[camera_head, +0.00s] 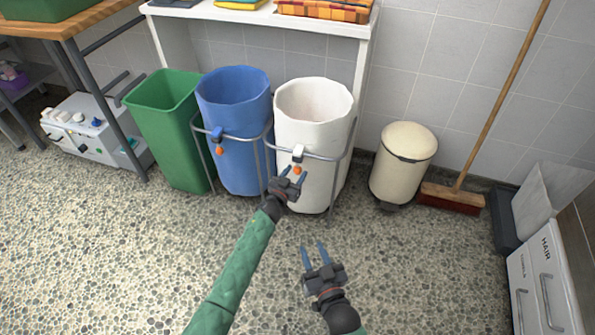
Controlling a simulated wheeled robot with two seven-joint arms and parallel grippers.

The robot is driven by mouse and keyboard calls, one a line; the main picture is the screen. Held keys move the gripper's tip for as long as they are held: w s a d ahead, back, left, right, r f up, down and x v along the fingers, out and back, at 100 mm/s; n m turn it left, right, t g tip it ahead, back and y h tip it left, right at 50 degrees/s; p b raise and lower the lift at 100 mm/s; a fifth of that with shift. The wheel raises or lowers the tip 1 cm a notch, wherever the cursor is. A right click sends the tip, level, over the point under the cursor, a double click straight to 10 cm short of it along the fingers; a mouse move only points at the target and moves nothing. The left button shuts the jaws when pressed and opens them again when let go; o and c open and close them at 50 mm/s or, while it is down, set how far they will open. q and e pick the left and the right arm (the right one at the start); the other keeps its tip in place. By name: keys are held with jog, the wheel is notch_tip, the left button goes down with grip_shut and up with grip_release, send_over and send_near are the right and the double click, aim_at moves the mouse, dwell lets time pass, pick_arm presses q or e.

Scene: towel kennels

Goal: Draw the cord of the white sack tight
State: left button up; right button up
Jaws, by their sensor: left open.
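The white sack (313,106) hangs upright in a grey metal ring stand (340,160), its mouth wide open. A small white block (298,153) sits at the front of the ring. An orange ball (297,170) hangs just below the block, in front of the sack. My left gripper (294,174) is open, its blue fingertips close to the orange ball; I cannot tell whether they touch it. My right gripper (314,252) is open and empty, lower down and in front of the stand, over the floor. I cannot make out the cord itself.
A blue sack (235,110) with its own orange ball (219,152) stands left of the white one, then a green bin (165,125). A cream pedal bin (400,165) and a broom (453,198) are at right. A white shelf (262,18) stands behind. The front floor is clear.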

pick_arm(q)
jog(key=shift+x, duration=1.15)
pick_arm(e)
jog(key=shift+w+r+t, duration=0.2)
jog(key=shift+r+t, duration=0.3)
jog(key=shift+r, duration=0.85)
jog(key=shift+w+r+t, duration=0.2)
jog(key=shift+r+t, duration=0.3)
jog(key=shift+r, duration=0.85)
pick_arm(q)
grip_shut()
pick_arm(e)
jog(key=shift+f, duration=0.1)
